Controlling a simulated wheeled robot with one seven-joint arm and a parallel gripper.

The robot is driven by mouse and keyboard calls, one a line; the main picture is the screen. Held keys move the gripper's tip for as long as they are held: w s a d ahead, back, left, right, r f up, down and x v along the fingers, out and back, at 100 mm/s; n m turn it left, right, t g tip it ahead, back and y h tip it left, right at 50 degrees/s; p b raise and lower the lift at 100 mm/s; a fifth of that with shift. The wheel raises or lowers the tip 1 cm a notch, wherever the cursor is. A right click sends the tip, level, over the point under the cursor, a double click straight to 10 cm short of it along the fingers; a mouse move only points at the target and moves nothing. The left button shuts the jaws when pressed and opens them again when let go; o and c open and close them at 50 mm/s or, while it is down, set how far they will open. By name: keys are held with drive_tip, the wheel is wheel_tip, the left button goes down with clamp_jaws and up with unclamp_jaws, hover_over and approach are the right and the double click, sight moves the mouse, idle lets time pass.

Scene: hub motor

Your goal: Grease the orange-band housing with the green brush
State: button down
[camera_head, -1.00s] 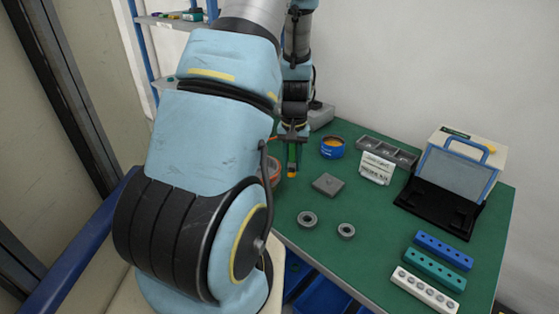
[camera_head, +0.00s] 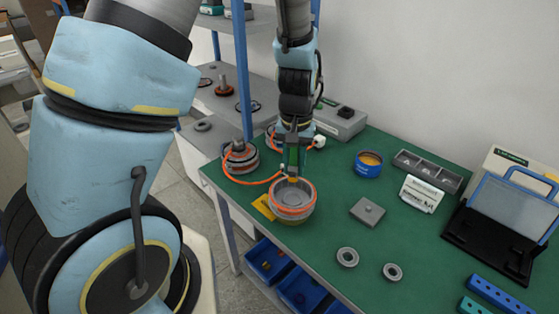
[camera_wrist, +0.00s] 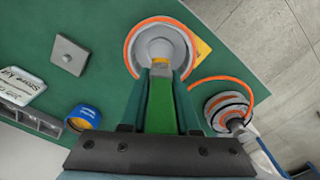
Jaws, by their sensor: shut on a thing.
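The orange-band housing (camera_head: 291,212) is a round, open grey cup with an orange band, standing on the green table near its left edge. In the wrist view, the housing (camera_wrist: 134,40) shows its grey inside and a round hub. My gripper (camera_head: 292,163) points down over the housing. It is shut on the green brush (camera_wrist: 160,112), whose yellowish tip points at the inside of the housing. Whether the tip touches the housing is not clear. A blue tin (camera_head: 368,166) with orange-brown contents stands to the right.
A stator-like part with an orange cable (camera_head: 240,158) sits left of the housing. A yellow tag (camera_head: 264,207) lies beside it. A grey block (camera_head: 367,212), two grey rings (camera_head: 347,257), a white sign (camera_head: 421,194) and a compartment tray (camera_head: 428,171) lie rightward. Blue bins are below.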

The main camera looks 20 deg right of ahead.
drive_tip(key=shift+a+f+b, duration=0.1)
drive_tip(key=shift+f+b, duration=0.6)
drive_tip(key=shift+f, duration=0.15)
wheel_tip(320, 180, down, 5)
drive_tip(key=b, duration=0.4)
drive_tip(key=shift+f, duration=0.15)
drive_tip(key=shift+f+b, duration=0.55)
drive_tip(key=shift+b, duration=0.1)
idle(0.4)
drive_tip(key=shift+r+n+p, duration=0.1)
drive_tip(key=shift+n+p, duration=0.5)
drive_tip(key=shift+n, duration=0.4)
drive_tip(key=shift+n+p, duration=0.35)
drive_tip(key=shift+n, duration=0.65)
